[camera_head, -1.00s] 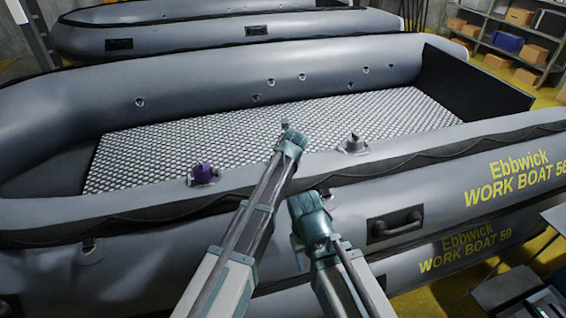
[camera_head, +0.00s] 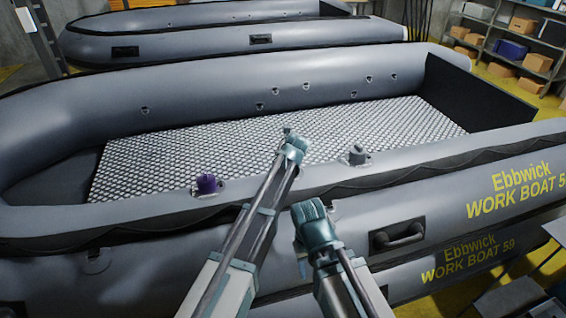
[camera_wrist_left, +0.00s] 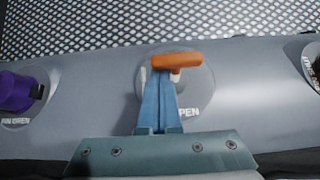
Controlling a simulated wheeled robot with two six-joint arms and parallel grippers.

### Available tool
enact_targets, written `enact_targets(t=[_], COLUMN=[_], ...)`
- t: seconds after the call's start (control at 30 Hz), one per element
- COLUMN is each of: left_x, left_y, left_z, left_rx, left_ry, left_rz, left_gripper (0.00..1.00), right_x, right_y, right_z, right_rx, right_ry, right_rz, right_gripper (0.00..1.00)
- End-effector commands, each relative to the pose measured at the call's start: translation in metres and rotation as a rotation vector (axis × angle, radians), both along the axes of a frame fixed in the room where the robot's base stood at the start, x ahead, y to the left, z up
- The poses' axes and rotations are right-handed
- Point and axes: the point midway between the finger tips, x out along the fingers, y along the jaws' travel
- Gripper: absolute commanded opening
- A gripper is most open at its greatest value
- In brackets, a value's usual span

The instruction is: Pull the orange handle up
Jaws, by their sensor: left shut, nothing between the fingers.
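The orange handle (camera_wrist_left: 176,60) is a short horizontal bar on a round grey plate (camera_wrist_left: 203,78) on the boat's tube. Part of a word, "PEN", shows below it on the plate. My left gripper (camera_wrist_left: 160,78) is shut and empty, its blue fingers reaching up to the handle's near side, below its left half. I cannot tell whether they touch it. In the head view my left gripper (camera_head: 291,138) is over the near tube and hides the handle. My right gripper (camera_head: 307,212) is in front of the boat's side; its jaws are not clear.
A purple valve cap (camera_head: 206,184) stands left on the tube, and a grey one (camera_head: 357,154) right; the purple one also shows in the left wrist view (camera_wrist_left: 17,91). A black carry handle (camera_head: 397,235) is on the boat's side. The patterned floor (camera_head: 150,160) inside the boat is clear.

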Motion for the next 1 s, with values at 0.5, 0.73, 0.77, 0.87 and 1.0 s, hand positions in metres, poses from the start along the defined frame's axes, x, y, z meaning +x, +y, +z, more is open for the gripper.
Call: enact_targets(t=[0.5,0.73,0.77,0.87,1.0], left_x=[0.001,-0.018,-0.021,-0.033,-0.051], left_y=[0.0,-0.006,-0.007,-0.01,-0.016], left_z=[0.012,0.036,0.04,0.054,0.074], left_rx=[0.009,0.007,0.007,0.006,0.004], left_ry=[-0.019,-0.016,-0.015,-0.012,-0.008], left_rz=[-0.005,-0.005,-0.005,-0.005,-0.004], left_gripper=[0.0,0.0,0.0,0.0,0.0], right_x=[0.0,0.0,0.0,0.0,0.0], right_y=[0.0,0.0,0.0,0.0,0.0], right_z=[0.009,0.034,0.038,0.052,0.073], right_rx=[0.0,0.001,0.001,0.002,0.001], right_ry=[0.0,0.0,0.0,0.0,0.001], right_rz=[-0.001,-0.006,-0.006,-0.009,-0.008], right_gripper=[0.5,0.5,0.5,0.5,0.5])
